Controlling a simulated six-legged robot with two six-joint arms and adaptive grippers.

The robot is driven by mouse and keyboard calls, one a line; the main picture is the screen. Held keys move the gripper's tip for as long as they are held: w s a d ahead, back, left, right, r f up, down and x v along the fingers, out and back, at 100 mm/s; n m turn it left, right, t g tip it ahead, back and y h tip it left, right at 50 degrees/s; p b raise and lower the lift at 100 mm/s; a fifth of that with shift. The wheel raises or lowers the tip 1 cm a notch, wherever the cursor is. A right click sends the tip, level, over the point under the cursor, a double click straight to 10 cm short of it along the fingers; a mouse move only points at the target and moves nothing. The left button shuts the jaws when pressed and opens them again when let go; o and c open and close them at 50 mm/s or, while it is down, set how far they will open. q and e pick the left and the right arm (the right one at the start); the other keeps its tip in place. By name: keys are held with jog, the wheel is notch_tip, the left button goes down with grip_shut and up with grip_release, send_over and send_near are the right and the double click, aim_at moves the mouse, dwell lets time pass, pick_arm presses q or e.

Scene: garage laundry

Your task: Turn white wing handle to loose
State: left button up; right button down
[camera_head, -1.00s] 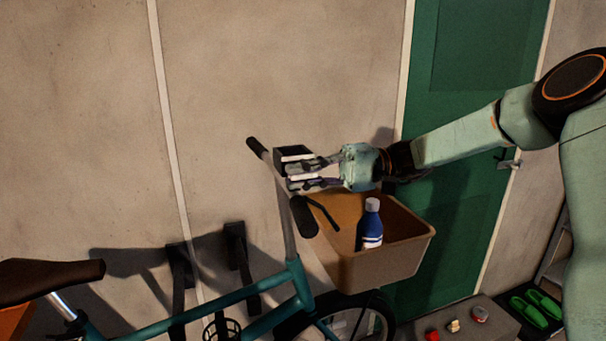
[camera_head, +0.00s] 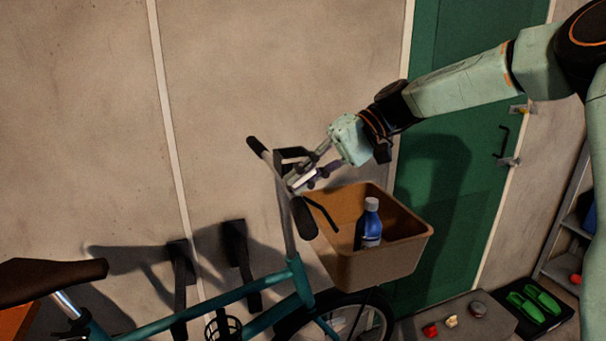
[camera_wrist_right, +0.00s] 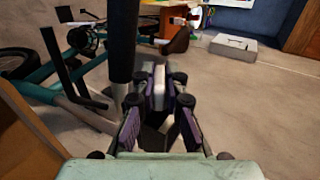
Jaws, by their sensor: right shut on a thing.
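The bicycle (camera_head: 296,268) stands against the wall, with its handlebar (camera_head: 256,147) at the upper middle. My right gripper (camera_head: 298,181) is at the middle of the handlebar, reaching down from the upper right. In the right wrist view my right gripper (camera_wrist_right: 158,92) has its fingers closed on both sides of a pale piece, the white wing handle (camera_wrist_right: 159,80). In the head view the fingers mostly hide the handle, and I cannot tell its exact angle. My left gripper is not in view.
A tan basket (camera_head: 380,268) holding a blue bottle (camera_head: 368,228) with a white cap sits just below my right gripper. A dark grip (camera_head: 303,217) is close to the fingers. A green door (camera_head: 460,200) stands behind. Green shoes (camera_head: 535,304) lie at the lower right.

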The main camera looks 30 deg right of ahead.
jog(key=h, duration=0.3)
jog(key=g+h, duration=0.1)
jog(key=h, duration=0.2)
jog(key=shift+w+r, duration=0.15)
jog(key=shift+r, duration=0.05)
jog(key=g+h, duration=0.1)
jog(key=h, duration=0.5)
jog(key=shift+g, duration=0.4)
jog(key=shift+d, duration=0.1)
jog(key=c, duration=1.4)
grip_release()
jog(key=shift+f, duration=0.2)
notch_tip(320, 180, up, 12)
jog(key=a, duration=0.1)
jog(key=shift+a, duration=0.1)
